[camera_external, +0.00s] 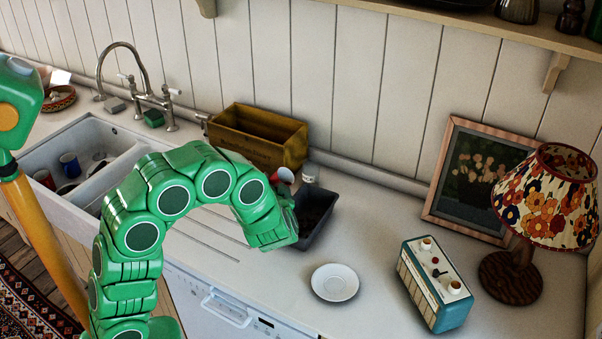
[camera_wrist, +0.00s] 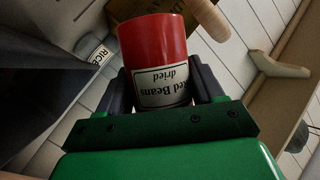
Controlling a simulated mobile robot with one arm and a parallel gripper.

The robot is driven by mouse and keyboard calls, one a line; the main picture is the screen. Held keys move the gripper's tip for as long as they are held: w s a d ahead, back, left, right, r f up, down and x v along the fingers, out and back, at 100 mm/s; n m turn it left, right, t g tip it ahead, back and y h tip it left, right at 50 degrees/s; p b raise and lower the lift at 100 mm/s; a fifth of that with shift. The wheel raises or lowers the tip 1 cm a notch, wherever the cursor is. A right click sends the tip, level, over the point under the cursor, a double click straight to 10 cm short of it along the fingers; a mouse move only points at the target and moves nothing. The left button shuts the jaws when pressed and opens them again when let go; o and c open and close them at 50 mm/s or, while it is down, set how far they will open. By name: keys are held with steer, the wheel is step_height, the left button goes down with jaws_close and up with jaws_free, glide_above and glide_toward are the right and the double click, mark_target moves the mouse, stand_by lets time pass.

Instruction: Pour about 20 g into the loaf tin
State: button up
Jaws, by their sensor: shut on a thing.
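My gripper (camera_wrist: 165,98) is shut on a red can (camera_wrist: 153,42) with a white label reading "Red Beans dried". In the external view the can (camera_external: 285,175) shows as a small red patch behind my gripper (camera_external: 284,192) and looks tilted. The dark loaf tin (camera_external: 324,225) stands on the counter just to the right of my gripper, partly hidden by it. The can is close to the tin's back left side. The tin's inside is dark, and I cannot tell what lies in it. No falling stream shows.
A wooden crate (camera_external: 257,122) stands behind the tin. A white-capped jar (camera_external: 310,172) stands beside it; a RICE label (camera_wrist: 96,54) shows in the wrist view. A white saucer (camera_external: 335,283), a teal radio (camera_external: 436,284) and a floral lamp (camera_external: 547,197) stand to the right. The sink (camera_external: 90,140) is left.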

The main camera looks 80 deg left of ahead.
steer(key=shift+s+a+f+n+h, duration=0.3)
steer(key=shift+s+f+n, duration=0.15)
steer(key=shift+f+n, duration=0.2)
steer(key=shift+s+a+f+n+t+h, duration=0.1)
steer(key=shift+s+a+n+t+h, duration=0.2)
steer(key=shift+s+n+t+h, duration=0.25)
steer(key=shift+s+a+f+n+h, duration=0.1)
steer(key=shift+f+n+h, duration=0.15)
steer(key=shift+f+n, duration=0.2)
steer(key=shift+s+a+f+n+h, duration=0.1)
steer(key=shift+f+n+h, duration=0.1)
steer(key=shift+f+n, duration=0.2)
steer(key=shift+n+t+h, duration=0.3)
steer(key=shift+n+t, duration=0.15)
steer(key=shift+n, duration=0.1)
steer(key=shift+s+a+r, duration=0.1)
steer(key=shift+s+r, duration=0.05)
steer(key=shift+r, duration=2)
steer(key=shift+s+a+r, duration=0.1)
steer(key=shift+r, duration=2)
step_height(320, 180, up, 7)
